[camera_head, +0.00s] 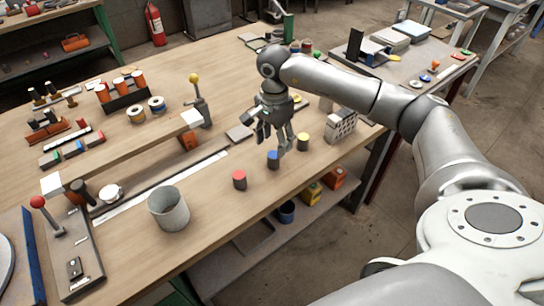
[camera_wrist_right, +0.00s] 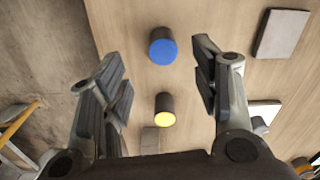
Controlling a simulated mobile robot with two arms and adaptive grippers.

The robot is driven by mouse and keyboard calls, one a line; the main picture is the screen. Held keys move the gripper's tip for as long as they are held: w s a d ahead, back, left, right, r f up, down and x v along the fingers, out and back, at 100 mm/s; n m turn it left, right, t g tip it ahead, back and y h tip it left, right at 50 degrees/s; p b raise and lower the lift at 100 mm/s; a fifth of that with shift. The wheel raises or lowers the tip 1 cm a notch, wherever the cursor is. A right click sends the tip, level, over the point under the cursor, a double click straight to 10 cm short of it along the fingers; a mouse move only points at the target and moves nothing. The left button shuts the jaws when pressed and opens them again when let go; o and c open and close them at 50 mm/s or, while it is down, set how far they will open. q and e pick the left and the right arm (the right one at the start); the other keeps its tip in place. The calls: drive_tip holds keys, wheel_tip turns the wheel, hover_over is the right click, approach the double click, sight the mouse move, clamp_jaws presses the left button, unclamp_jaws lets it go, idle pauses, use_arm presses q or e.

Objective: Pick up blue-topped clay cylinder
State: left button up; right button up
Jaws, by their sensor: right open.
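The blue-topped clay cylinder (camera_head: 273,159) stands upright on the wooden table, a dark body with a blue top. It lies between a red-topped cylinder (camera_head: 239,180) and a yellow-topped cylinder (camera_head: 303,142). My right gripper (camera_head: 273,143) hangs just above and behind it, pointing down, open and empty. In the right wrist view the blue-topped cylinder (camera_wrist_right: 163,47) appears between the two spread fingertips of the gripper (camera_wrist_right: 158,54), with no contact visible. The yellow-topped cylinder (camera_wrist_right: 165,110) shows nearer the palm side. My left gripper is not in view.
A pale hollow brick (camera_head: 341,125) stands right of the cylinders. A grey cup (camera_head: 168,208) and a red-knobbed lever (camera_head: 48,222) are at the left front. A yellow-knobbed lever (camera_head: 199,103) stands behind. The table's front edge runs close to the cylinders.

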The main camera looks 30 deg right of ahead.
sight(273, 155)
drive_tip(key=shift+w+f, duration=0.1)
drive_tip(key=shift+f, duration=1.15)
wheel_tip(273, 155, down, 4)
drive_tip(key=shift+r+p, duration=0.2)
drive_tip(key=shift+p, duration=0.6)
drive_tip(key=shift+w+f, duration=0.1)
drive_tip(key=shift+f, duration=0.4)
drive_tip(key=c, duration=0.5)
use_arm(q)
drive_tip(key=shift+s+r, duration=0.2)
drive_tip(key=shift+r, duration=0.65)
use_arm(e)
drive_tip(key=c, duration=0.7)
drive_tip(key=shift+o, duration=0.2)
drive_tip(key=shift+r, duration=0.1)
